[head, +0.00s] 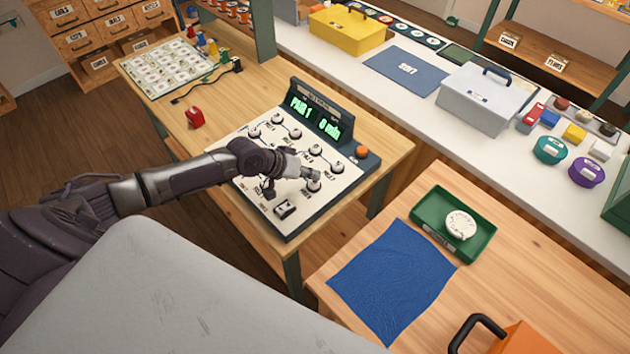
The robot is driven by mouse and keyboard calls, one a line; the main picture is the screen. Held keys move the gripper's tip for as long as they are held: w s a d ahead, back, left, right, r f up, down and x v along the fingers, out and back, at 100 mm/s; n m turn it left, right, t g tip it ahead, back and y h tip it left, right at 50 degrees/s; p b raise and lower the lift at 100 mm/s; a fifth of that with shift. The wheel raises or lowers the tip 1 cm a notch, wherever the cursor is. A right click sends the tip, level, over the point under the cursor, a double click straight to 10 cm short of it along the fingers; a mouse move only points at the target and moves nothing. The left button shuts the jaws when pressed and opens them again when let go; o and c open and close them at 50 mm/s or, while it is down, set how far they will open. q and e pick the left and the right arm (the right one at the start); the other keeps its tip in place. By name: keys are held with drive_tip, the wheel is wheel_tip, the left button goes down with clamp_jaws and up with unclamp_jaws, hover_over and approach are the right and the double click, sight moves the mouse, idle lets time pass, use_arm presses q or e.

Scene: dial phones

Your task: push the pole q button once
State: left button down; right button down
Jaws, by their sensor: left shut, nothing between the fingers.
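A control panel (335,203) with a cream face lies on the wooden table, carrying several round white knobs or buttons and dark printed lines. Its dark raised display (316,118) shows green text that looks like "PWR 1" and "0 min". The small labels are too blurred for me to tell which button is pole q. My left gripper (312,174) is shut and empty over the right middle of the panel, close to a white button (313,186). I cannot tell if it touches it. The gripper and wrist hide part of the face. My right gripper is not in view.
An orange button (361,152) sits at the panel's right corner, and a black-and-white switch (285,208) near its front. A red block (195,118) is left of the panel. A green tray (481,240) with a white dial and a blue cloth (393,278) lie on the right table.

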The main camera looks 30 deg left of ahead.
sight(311, 183)
use_arm(q)
drive_tip(key=shift+f, duration=0.45)
drive_tip(key=shift+f+b, duration=0.3)
drive_tip(key=shift+b, duration=0.15)
drive_tip(key=shift+r, duration=0.15)
drive_tip(key=shift+r+p, duration=0.6)
drive_tip(key=shift+p, duration=0.15)
wheel_tip(311, 183, up, 6)
drive_tip(key=p, duration=0.5)
drive_tip(key=shift+p, duration=0.35)
idle(0.5)
